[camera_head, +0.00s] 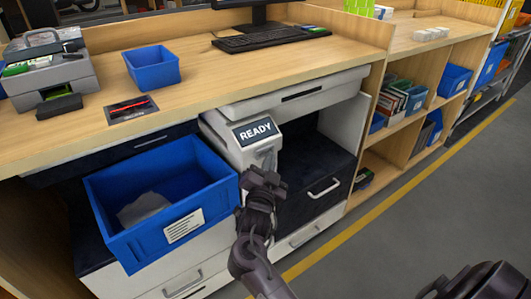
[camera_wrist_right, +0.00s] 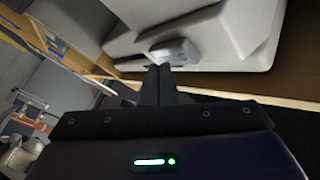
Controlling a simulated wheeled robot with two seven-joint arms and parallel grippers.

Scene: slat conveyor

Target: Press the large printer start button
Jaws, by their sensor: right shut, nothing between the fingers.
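The large printer (camera_head: 222,138) is a light grey machine below the desk top, with a dark display (camera_head: 256,131) reading "READY". My right gripper (camera_head: 267,160) is in front of the printer, just below the display, and covers part of its front. In the right wrist view, the shut, empty fingers (camera_wrist_right: 159,78) point at a raised grey panel (camera_wrist_right: 174,53) on the white printer body (camera_wrist_right: 205,25). Their tips appear very close to this panel; I cannot tell whether they touch. No distinct start button can be made out. My left gripper is not in view.
A large blue bin (camera_head: 165,232) with something pale inside stands left of the printer. The desk top (camera_head: 205,62) holds a small blue bin (camera_head: 152,68), a small grey printer (camera_head: 50,70) and a keyboard (camera_head: 262,40). Floor is free at right.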

